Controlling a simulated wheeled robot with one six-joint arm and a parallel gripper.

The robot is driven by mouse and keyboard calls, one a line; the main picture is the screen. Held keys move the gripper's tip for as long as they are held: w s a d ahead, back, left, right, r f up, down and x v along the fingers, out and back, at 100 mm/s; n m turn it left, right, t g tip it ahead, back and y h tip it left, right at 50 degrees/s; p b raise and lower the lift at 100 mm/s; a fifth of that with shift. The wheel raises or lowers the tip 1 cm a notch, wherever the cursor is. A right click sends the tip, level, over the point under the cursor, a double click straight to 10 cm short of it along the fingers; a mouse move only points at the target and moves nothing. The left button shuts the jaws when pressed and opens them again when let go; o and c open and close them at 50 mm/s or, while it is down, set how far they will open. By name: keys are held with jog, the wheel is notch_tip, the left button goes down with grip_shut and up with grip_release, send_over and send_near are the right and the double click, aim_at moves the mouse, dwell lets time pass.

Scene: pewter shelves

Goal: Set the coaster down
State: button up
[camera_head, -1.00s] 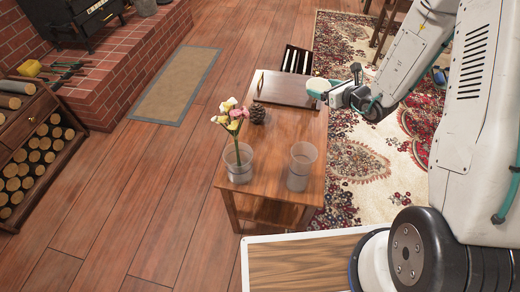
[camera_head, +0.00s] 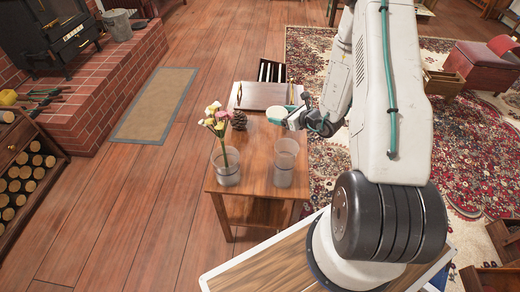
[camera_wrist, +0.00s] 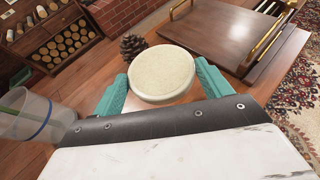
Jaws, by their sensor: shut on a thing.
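The coaster (camera_wrist: 162,73) is a round, pale cream disc with a lighter rim. My gripper (camera_wrist: 160,84) has teal fingers on both sides of the coaster and is shut on it in the wrist view. In the head view the coaster (camera_head: 277,114) is at the tip of my gripper (camera_head: 287,116), over the right side of the wooden table (camera_head: 246,168). It looks roughly level. I cannot tell how far it is above the tabletop.
A pine cone (camera_head: 239,121) and a wooden tray (camera_head: 262,95) are near the coaster. A glass vase with flowers (camera_head: 226,168) and an empty clear glass (camera_head: 285,163) stand at the table's near end. Bare tabletop lies between them and the tray.

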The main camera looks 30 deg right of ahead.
send_over(284, 134)
jog(key=s+a, duration=0.1)
jog(key=s, duration=0.1)
notch_tip(284, 134, down, 6)
jog(key=shift+a+r, duration=0.15)
jog(key=shift+r, duration=0.05)
jog(key=shift+f, duration=2.6)
jog(key=shift+f, duration=0.15)
jog(key=o, duration=1)
